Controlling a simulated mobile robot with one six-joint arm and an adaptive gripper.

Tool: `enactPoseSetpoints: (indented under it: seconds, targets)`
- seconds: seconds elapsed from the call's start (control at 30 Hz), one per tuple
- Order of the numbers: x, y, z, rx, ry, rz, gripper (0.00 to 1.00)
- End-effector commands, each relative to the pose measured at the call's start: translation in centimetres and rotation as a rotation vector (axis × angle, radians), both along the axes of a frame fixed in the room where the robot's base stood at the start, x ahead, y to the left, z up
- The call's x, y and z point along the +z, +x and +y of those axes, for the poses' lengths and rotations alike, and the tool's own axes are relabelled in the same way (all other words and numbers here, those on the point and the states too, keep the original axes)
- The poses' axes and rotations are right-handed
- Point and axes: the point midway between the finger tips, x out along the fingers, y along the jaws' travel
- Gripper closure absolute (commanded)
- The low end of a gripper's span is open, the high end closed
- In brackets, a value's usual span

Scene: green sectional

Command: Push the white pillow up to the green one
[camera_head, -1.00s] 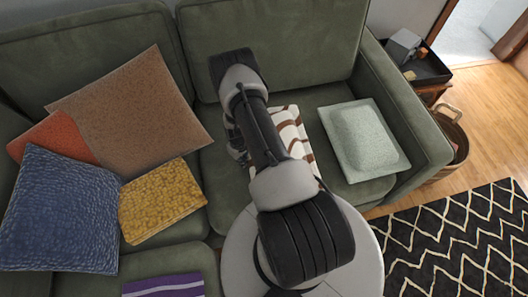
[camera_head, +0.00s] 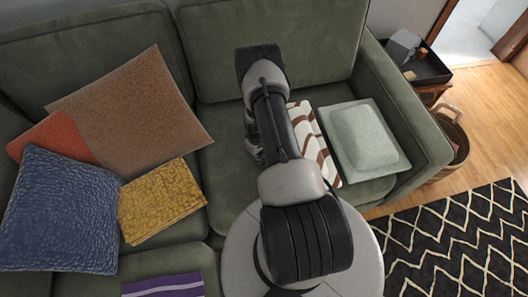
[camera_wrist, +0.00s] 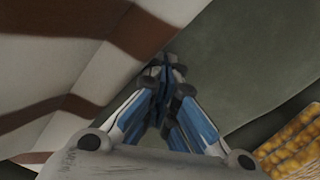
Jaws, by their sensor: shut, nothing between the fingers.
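The white pillow (camera_head: 312,140), with brown wavy stripes, lies on the right seat of the green sofa, partly hidden by my arm. The pale green pillow (camera_head: 365,137) lies flat just right of it. Their facing edges look very close; I cannot tell whether they touch. My gripper (camera_head: 257,156) is low over the seat on the white pillow's left side, mostly hidden by my arm. In the wrist view my gripper (camera_wrist: 167,68) is shut and empty, with the striped white pillow (camera_wrist: 75,65) close beside it on the left.
A yellow pillow (camera_head: 161,201), a brown pillow (camera_head: 135,110), an orange one (camera_head: 55,137) and a blue one (camera_head: 60,212) lie at left. The sofa armrest (camera_head: 408,110) stands right of the green pillow. Bare seat (camera_head: 225,175) lies left of my gripper.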

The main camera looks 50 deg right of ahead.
Motion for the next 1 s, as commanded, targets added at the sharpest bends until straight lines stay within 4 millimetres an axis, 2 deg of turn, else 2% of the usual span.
enactPoseSetpoints:
  seconds: [0.17,0.5,1.0]
  targets:
    - [0.0,-0.4,-0.7,0.000,0.000,0.000,1.00]
    - [0.0,-0.4,-0.6,0.001,0.000,-0.001,1.00]
    - [0.0,1.9,3.0,0.002,0.000,-0.001,1.00]
